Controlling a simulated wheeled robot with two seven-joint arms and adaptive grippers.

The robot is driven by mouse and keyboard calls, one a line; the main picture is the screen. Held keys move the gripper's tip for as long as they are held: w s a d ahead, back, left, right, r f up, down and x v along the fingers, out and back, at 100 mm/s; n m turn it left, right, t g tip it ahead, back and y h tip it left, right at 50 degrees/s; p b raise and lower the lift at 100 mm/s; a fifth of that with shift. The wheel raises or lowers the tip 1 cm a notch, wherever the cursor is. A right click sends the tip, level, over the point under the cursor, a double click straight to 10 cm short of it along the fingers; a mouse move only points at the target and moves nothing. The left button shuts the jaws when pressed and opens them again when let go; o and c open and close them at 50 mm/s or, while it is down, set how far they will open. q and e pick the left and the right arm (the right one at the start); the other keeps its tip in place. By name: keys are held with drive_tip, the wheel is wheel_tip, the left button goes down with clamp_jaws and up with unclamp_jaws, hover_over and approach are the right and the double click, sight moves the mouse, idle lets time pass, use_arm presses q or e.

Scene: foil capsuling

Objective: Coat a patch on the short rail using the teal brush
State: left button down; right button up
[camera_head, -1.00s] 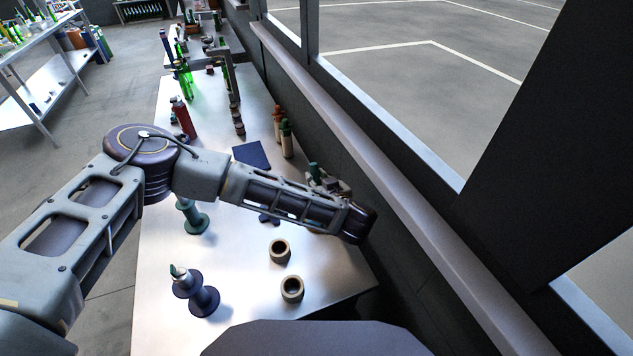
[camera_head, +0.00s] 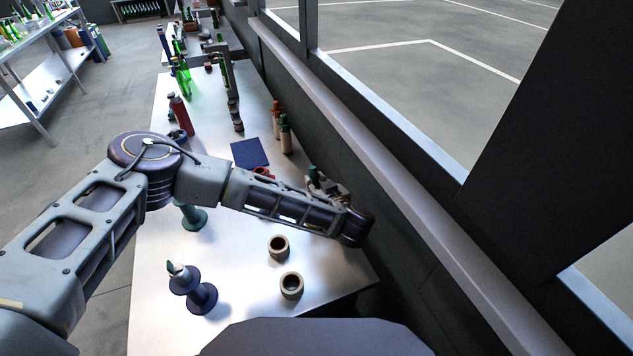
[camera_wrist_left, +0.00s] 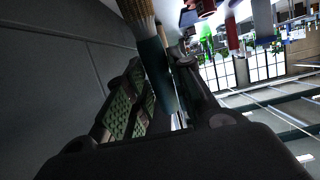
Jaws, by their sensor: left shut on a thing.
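My left gripper (camera_head: 326,184) is at the window-side edge of the table, partly hidden behind my left arm. In the left wrist view, its fingers are shut on the teal brush (camera_wrist_left: 157,72), with the tan bristles (camera_wrist_left: 135,10) pointing toward the top of the picture. A small teal end (camera_head: 313,172) shows at the gripper in the head view. I cannot make out the short rail for certain, nor whether the bristles touch anything. My right gripper is not in view.
Two tan rings (camera_head: 291,285) and a dark blue spool-like stand (camera_head: 202,297) are on the near table. A teal stand (camera_head: 193,216) is beside my arm. Beyond are a dark blue mat (camera_head: 250,153), a red bottle (camera_head: 181,113) and green-topped bottles (camera_head: 286,135).

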use_arm(q)
drive_tip(key=shift+f+b, duration=0.55)
drive_tip(key=shift+f, duration=0.9)
drive_tip(key=shift+f+b, duration=0.5)
idle(0.8)
drive_tip(key=shift+f, duration=0.1)
idle(1.0)
drive_tip(key=shift+s+f+b, duration=0.15)
drive_tip(key=shift+b, duration=0.2)
idle(1.5)
drive_tip(key=shift+r+p, duration=0.8)
drive_tip(key=shift+r, duration=1.15)
drive_tip(key=shift+r+p, duration=0.7)
drive_tip(key=shift+r, duration=1.05)
